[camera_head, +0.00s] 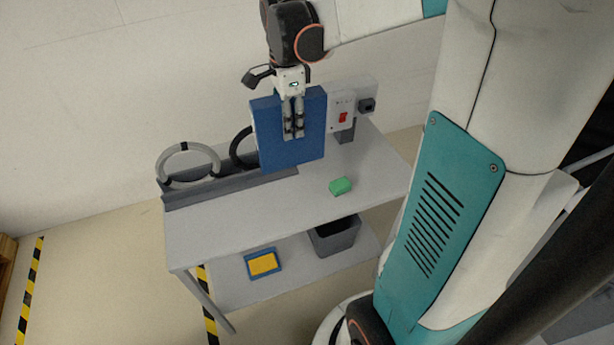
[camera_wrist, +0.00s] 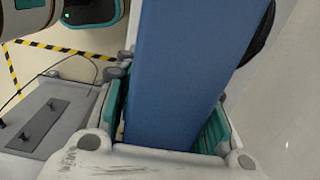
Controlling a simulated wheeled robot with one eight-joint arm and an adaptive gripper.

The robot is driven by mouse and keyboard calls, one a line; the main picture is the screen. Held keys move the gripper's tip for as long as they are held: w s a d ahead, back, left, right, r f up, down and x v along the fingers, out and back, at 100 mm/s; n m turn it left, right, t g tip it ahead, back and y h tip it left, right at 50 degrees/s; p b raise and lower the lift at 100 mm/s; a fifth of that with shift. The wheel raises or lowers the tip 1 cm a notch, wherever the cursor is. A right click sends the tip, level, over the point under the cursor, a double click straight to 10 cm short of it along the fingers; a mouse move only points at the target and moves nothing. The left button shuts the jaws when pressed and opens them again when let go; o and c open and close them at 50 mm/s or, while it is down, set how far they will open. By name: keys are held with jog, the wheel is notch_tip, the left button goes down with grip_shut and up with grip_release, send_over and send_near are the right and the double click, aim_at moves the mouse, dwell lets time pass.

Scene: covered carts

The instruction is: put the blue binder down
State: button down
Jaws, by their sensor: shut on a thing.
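The blue binder (camera_head: 270,135) hangs upright in my gripper (camera_head: 294,134) over the back part of the grey table (camera_head: 260,215). My gripper points down and is shut on the binder. In the wrist view, the binder (camera_wrist: 190,70) fills the middle, between the two fingers of my gripper (camera_wrist: 170,125). In the head view, the binder covers part of a black ring behind it. I cannot tell whether its lower edge touches the table.
A grey ring (camera_head: 188,146) and a black ring (camera_head: 236,146) stand in a grey rack (camera_head: 230,187) at the back left. A grey box with a red switch (camera_head: 342,108) stands at back right. A green block (camera_head: 340,186) lies on the tabletop. The lower shelf holds a blue-and-yellow item (camera_head: 263,264) and a dark bin (camera_head: 337,238).

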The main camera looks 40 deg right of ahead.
aim_at(290, 143)
notch_tip(290, 143, down, 19)
jog(key=b, duration=0.5)
jog(key=shift+f+b, duration=0.15)
jog(key=shift+b, duration=0.2)
jog(key=c, duration=1)
grip_release()
jog(key=shift+c, duration=0.2)
notch_tip(290, 143, up, 12)
jog(key=p, duration=0.4)
